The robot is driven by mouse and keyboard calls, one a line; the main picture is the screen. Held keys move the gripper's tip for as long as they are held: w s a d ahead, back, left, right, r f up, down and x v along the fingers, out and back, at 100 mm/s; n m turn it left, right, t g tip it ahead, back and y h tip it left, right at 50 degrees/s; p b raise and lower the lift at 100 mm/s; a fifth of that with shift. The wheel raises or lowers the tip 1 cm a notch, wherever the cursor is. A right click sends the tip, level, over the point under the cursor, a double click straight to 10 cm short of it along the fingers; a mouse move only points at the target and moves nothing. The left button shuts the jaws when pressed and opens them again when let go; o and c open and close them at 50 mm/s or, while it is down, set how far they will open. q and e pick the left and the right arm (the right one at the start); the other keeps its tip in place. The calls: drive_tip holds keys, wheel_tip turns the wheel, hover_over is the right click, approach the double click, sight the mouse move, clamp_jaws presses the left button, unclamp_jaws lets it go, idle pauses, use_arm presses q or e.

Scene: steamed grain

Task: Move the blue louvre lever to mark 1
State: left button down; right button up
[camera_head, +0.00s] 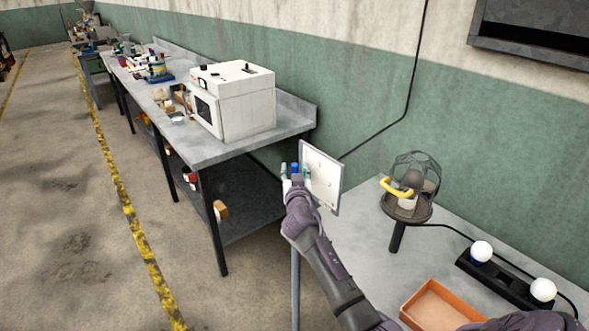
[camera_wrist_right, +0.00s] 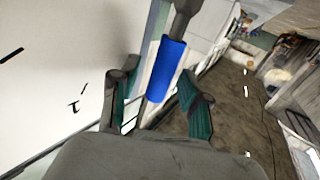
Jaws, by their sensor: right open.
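The blue louvre lever (camera_wrist_right: 165,72) is a blue grip on a grey metal rod, in the upper middle of the right wrist view. In the head view it shows as a small blue spot (camera_head: 295,167) beside the pale upright panel (camera_head: 324,180). My right gripper (camera_head: 294,172) is open, its teal-padded fingers standing either side of the lever in the wrist view (camera_wrist_right: 156,92). I cannot tell whether a pad touches it. Black marks (camera_wrist_right: 75,106) show on the panel's white face, but I cannot read a number with certainty. My left gripper is not in view.
A workbench (camera_head: 215,150) with a white box machine (camera_head: 235,103) stands behind the panel. At right, a grey table (camera_head: 360,205) holds a caged lamp (camera_head: 408,190), an orange tray (camera_head: 440,308) and a black bulb holder (camera_head: 505,278). Floor at left is clear.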

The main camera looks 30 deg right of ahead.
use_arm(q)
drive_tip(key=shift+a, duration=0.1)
use_arm(e)
drive_tip(key=shift+w+d, duration=0.1)
drive_tip(key=shift+w, duration=0.1)
clamp_jaws()
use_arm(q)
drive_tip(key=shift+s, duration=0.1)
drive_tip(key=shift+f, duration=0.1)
use_arm(e)
drive_tip(key=shift+f, duration=0.1)
